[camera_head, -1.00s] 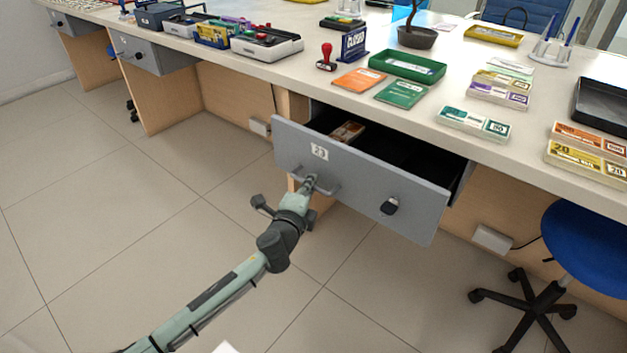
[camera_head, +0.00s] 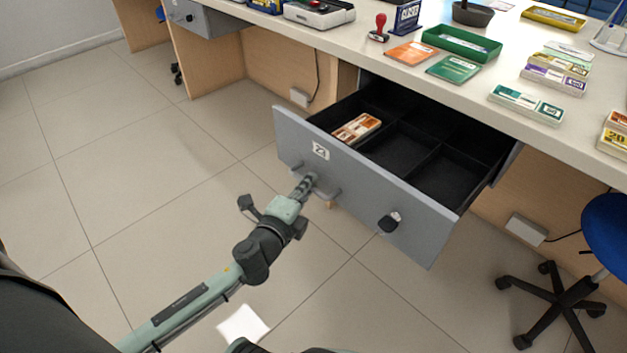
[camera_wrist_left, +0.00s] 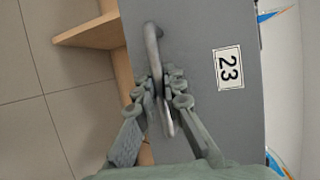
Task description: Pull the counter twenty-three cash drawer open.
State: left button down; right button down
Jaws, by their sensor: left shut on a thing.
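The grey cash drawer (camera_head: 360,185) labelled 23 stands well out from under the counter, its black divided inside showing. My left gripper (camera_head: 308,183) is shut on the drawer's bar handle (camera_head: 325,194), low on the front panel. In the left wrist view the fingers (camera_wrist_left: 162,92) close around the handle (camera_wrist_left: 151,45), beside the 23 label (camera_wrist_left: 228,68). A dark lock knob (camera_head: 389,222) sits right of the handle. My right gripper is not in view.
The counter top (camera_head: 480,85) holds a green tray (camera_head: 461,43), a red stamp (camera_head: 380,27) and several note bundles. A blue swivel chair (camera_head: 606,230) stands at the right.

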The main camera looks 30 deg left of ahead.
pick_arm(q)
jog(key=c, duration=1.6)
grip_release()
jog(key=s+r, duration=0.2)
jog(key=s, duration=1)
jog(key=shift+d, duration=0.3)
jog(key=shift+w, duration=0.1)
jog(key=s+a+f+n+g+y, duration=0.2)
jog(key=a+f+n+g, duration=0.2)
jog(key=f+n, duration=0.25)
jog(key=s+a+f+n+g+y, duration=0.25)
jog(key=f+n, duration=0.25)
jog(key=f, duration=0.3)
jog(key=s+d+f+n+g+h, duration=0.4)
jog(key=s+f+n+g, duration=0.1)
jog(key=f, duration=0.3)
jog(key=shift+s+f+g, duration=0.2)
jog(key=shift+s+g, duration=0.4)
jog(key=shift+g, duration=0.15)
